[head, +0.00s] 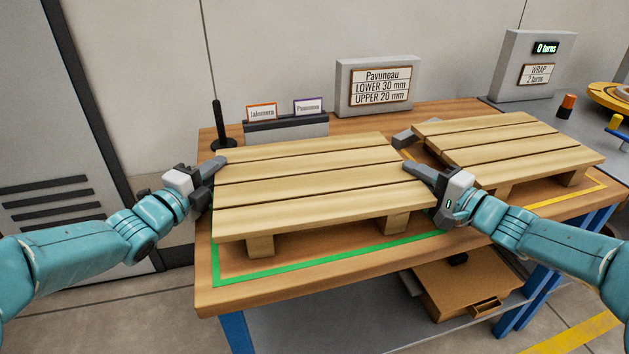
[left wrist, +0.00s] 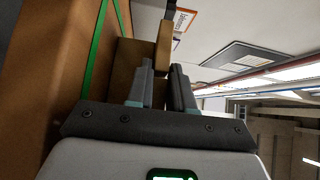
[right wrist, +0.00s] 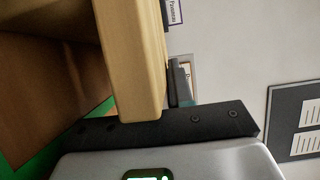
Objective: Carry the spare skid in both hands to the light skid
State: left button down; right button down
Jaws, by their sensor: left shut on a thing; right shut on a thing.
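The spare skid (head: 305,185), a pale slatted wooden pallet, is level over the green outline (head: 330,263) on the left of the bench. I cannot tell whether its feet touch the bench. My left gripper (head: 215,168) is shut on its left edge; the wood also shows between the fingers in the left wrist view (left wrist: 164,50). My right gripper (head: 420,172) is shut on its right edge; the board fills much of the right wrist view (right wrist: 128,60). A second similar skid (head: 510,145), likely the light skid, lies to the right within a yellow outline (head: 565,197).
The wooden bench (head: 300,284) has a dark post (head: 219,130), a card holder (head: 287,128) and a Pavuneau sign (head: 378,87) at the back. A grey block (head: 405,137) sits between the skids. A wrap counter (head: 530,68) stands far right. A cardboard box (head: 445,292) is below.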

pick_arm(q)
jog(key=shift+r, duration=0.15)
pick_arm(e)
jog(key=shift+r, duration=0.1)
